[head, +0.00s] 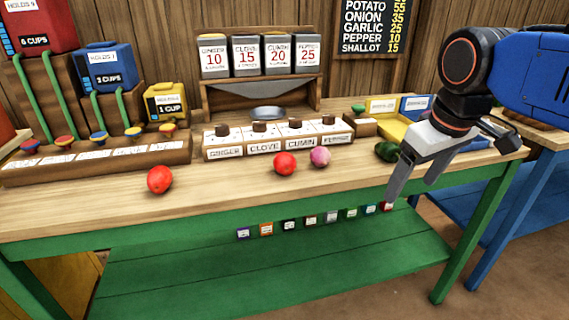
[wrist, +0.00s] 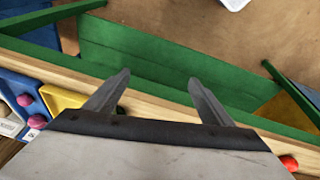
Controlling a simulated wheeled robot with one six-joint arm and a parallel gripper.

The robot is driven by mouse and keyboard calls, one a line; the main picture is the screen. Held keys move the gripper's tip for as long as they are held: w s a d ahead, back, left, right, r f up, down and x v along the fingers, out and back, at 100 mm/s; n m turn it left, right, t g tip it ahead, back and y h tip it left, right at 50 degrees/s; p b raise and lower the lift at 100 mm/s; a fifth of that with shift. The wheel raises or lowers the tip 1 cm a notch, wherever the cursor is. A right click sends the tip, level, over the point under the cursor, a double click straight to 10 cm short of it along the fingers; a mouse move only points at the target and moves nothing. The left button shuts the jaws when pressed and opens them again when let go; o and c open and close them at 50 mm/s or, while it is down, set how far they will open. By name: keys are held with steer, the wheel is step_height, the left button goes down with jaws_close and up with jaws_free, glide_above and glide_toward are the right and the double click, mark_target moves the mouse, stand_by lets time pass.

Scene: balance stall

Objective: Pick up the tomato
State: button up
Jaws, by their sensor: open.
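Two round red tomato-like things lie on the wooden counter in the head view. One red thing (head: 159,179) is at the left near the front edge, and another red thing (head: 285,164) is near the middle. A red-orange round thing (wrist: 289,162) shows at the lower right of the wrist view; I cannot tell which of the two it is. My gripper (head: 411,190) is open and empty, pointing down by the counter's front edge at the right. It is well right of both red things. Its spread fingers also show in the wrist view (wrist: 159,77).
A pink round vegetable (head: 320,156) lies right of the middle red thing. A dark green vegetable (head: 387,151) is beside my gripper, partly hidden. A labelled spice rack (head: 240,150), a button panel (head: 90,165) and a yellow tray (head: 390,131) stand behind.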

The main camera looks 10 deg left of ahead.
steer(key=w+a+r+n+g, duration=0.1)
steer(key=w+a+r+n, duration=0.5)
steer(key=a+r, duration=0.55)
steer(key=n+g, duration=0.1)
steer(key=n, duration=0.3)
glide_toward(284, 154)
steer(key=shift+h, duration=0.4)
steer(key=f, duration=0.5)
steer(key=shift+w+a+f, duration=0.1)
steer(key=shift+w+a, duration=0.2)
steer(key=shift+w, duration=0.05)
steer(key=shift+d+f, duration=0.1)
steer(key=shift+f, duration=2.5)
steer(key=c, duration=1.2)
steer(key=shift+r, duration=0.1)
